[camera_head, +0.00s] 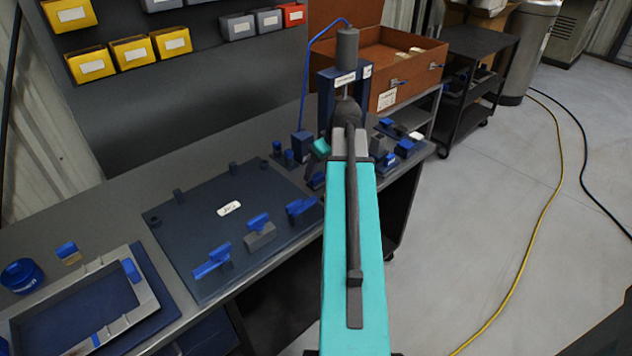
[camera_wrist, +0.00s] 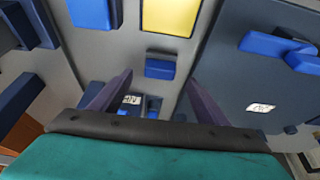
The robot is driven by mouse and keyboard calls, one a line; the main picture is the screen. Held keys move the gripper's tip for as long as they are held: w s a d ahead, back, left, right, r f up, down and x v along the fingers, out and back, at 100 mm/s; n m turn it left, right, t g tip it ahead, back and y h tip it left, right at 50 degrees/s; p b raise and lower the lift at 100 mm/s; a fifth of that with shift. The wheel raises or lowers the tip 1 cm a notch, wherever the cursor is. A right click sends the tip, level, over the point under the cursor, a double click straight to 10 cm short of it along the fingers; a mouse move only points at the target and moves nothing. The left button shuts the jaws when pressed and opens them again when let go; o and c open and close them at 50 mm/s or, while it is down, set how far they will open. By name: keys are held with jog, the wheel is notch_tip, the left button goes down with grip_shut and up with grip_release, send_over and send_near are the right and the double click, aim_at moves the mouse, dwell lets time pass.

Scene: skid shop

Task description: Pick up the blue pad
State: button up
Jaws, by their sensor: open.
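Several blue pieces are in view, and I cannot tell for certain which is the blue pad. In the wrist view, a small blue block (camera_wrist: 158,68) lies on a grey surface just beyond and between the fingertips of my gripper (camera_wrist: 157,80). A flat blue square (camera_wrist: 90,12) lies at the top left, beside a yellow square (camera_wrist: 171,16). My gripper is open, with nothing visible held between its dark purple fingers. In the head view my arm hides most of it near the press (camera_head: 347,80); blue pieces (camera_head: 405,148) lie right of it.
The bench carries a dark plate (camera_head: 190,215) with blue-topped clamps (camera_head: 258,222) and a framed tray (camera_head: 148,300) at left. A brown drawer box (camera_head: 400,80) stands behind the press. Floor at right has a yellow cable (camera_head: 545,215).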

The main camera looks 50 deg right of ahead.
aim_at(317, 175)
jog(key=shift+f, duration=0.1)
jog(key=shift+p+x, duration=0.65)
jog(key=shift+x, duration=1.85)
jog(key=c, duration=1.1)
jog(key=shift+c, duration=0.2)
jog(key=shift+r+b, duration=0.5)
jog(key=shift+r, duration=1.25)
jog(key=s+a, duration=0.1)
jog(key=s, duration=0.2)
jog(key=s+a+b, duration=0.1)
jog(key=s, duration=0.2)
jog(key=s+a+r, duration=0.1)
jog(key=s, duration=0.3)
jog(key=shift+a+b, duration=0.15)
jog(key=shift+b, duration=0.2)
jog(key=shift+s+f+b, duration=0.15)
jog(key=shift+s+b, duration=0.15)
jog(key=shift+b, duration=0.75)
jog(key=shift+s+b, duration=0.1)
jog(key=shift+b, duration=0.3)
